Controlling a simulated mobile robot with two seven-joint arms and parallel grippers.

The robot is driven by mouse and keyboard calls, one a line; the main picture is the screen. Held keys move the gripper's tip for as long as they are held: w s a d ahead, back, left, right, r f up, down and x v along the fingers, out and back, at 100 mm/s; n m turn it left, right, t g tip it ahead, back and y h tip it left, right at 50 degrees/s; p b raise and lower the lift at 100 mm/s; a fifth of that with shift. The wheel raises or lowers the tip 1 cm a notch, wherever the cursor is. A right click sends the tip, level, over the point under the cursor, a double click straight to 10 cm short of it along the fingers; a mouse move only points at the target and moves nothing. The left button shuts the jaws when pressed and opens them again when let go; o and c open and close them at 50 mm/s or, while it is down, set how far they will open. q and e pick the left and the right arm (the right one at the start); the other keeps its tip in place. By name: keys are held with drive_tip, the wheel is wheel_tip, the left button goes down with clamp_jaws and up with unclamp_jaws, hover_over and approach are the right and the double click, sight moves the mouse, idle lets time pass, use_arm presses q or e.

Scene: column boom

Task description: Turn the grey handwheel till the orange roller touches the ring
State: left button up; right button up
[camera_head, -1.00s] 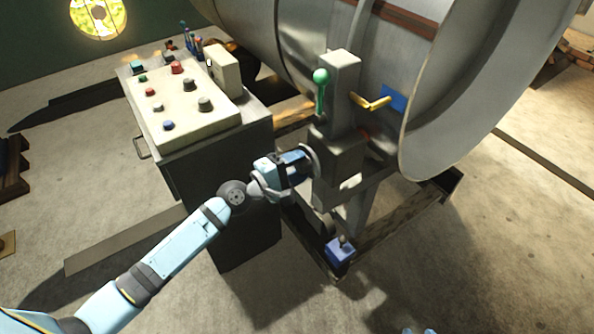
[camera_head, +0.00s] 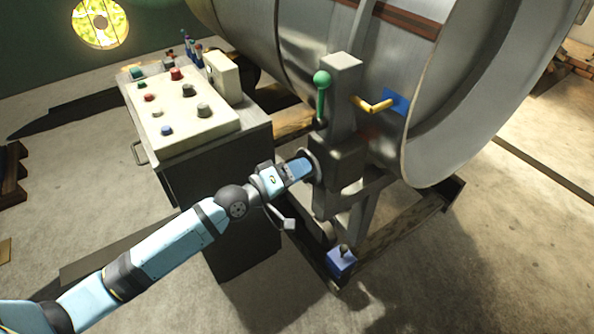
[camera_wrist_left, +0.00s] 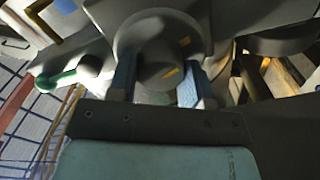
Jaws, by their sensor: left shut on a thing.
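The grey handwheel (camera_head: 314,164) is on the near side of the grey column block, mostly hidden behind my left gripper (camera_head: 303,168) in the head view. In the left wrist view the handwheel (camera_wrist_left: 150,45) is a round grey disc with yellow marks. The blue fingers of my left gripper (camera_wrist_left: 160,85) lie on either side of its hub, shut on it. The large grey ring (camera_head: 440,150) rises at the right of the column. I cannot make out the orange roller clearly; a dim reddish patch shows behind the column. My right gripper is out of view.
A control desk (camera_head: 180,120) with coloured knobs stands left of the column. A green-knobbed lever (camera_head: 321,95), a yellow handle (camera_head: 372,104) and a blue box (camera_head: 341,261) with a small lever are close by. Open floor lies at the right.

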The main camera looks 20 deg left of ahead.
use_arm(q)
drive_tip(key=shift+m, duration=0.4)
drive_tip(key=o, duration=0.9)
drive_tip(key=v, duration=1.3)
drive_tip(key=shift+s+a, duration=0.25)
drive_tip(key=shift+s, duration=0.05)
